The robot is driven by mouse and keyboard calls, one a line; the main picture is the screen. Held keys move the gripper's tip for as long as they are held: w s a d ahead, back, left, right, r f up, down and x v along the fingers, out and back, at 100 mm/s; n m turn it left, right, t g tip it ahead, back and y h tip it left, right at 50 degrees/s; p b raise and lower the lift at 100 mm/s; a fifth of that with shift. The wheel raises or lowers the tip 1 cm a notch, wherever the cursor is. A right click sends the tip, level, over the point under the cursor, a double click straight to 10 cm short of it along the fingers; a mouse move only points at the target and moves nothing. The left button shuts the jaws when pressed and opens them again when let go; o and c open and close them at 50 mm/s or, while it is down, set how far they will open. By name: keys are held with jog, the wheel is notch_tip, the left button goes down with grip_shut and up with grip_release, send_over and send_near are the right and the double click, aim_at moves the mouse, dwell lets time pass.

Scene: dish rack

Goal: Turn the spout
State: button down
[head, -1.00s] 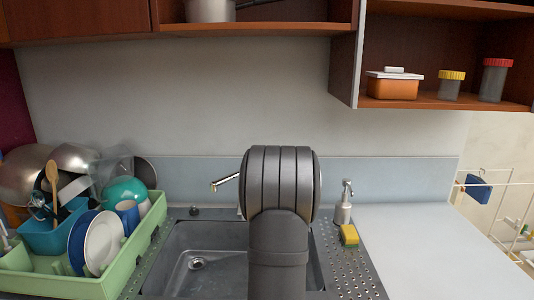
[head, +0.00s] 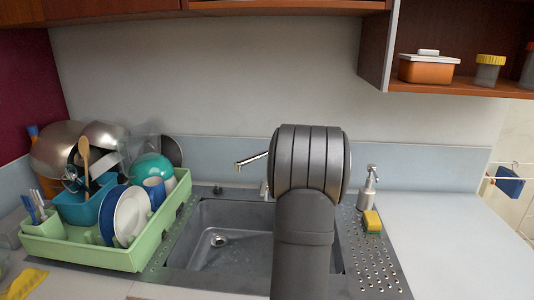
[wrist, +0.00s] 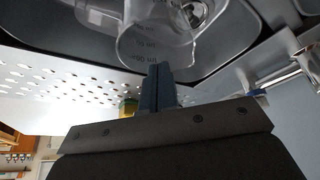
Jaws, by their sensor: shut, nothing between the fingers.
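The metal spout (head: 252,160) rises behind the sink in the head view and points left, its tip free. Its base is partly hidden by my arm. In the wrist view a shiny metal piece (wrist: 296,68), seemingly part of the tap, shows at the right edge. My gripper (wrist: 157,72) is shut and empty, with its fingers together. In the head view my arm hides it. The fingers are left of the metal piece in the wrist view and apart from it.
A clear measuring cup (wrist: 158,38) with printed marks is just beyond my fingertips in the wrist view; I cannot tell whether they touch. The sink (head: 235,222) is below. A soap bottle (head: 368,187) and sponge (head: 371,221) stand right; a full green dish rack (head: 112,256) stands left.

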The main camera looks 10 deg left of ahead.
dwell(0.3)
jog(key=c, duration=1.8)
grip_release()
jog(key=shift+a, duration=0.1)
jog(key=shift+c, duration=0.2)
jog(key=o, duration=0.6)
jog(key=a+r, duration=0.1)
jog(key=w+a+r, duration=0.2)
jog(key=shift+a+r, duration=0.2)
jog(key=shift+a, duration=0.05)
jog(key=a+r+n, duration=0.3)
jog(key=a+r, duration=1.7)
jog(key=a, duration=0.2)
jog(key=w+m, duration=0.1)
jog(key=w, duration=0.2)
jog(key=w+r+m, duration=0.1)
jog(key=w, duration=0.1)
jog(key=shift+d+m+t, duration=0.2)
jog(key=shift+m+t, duration=0.1)
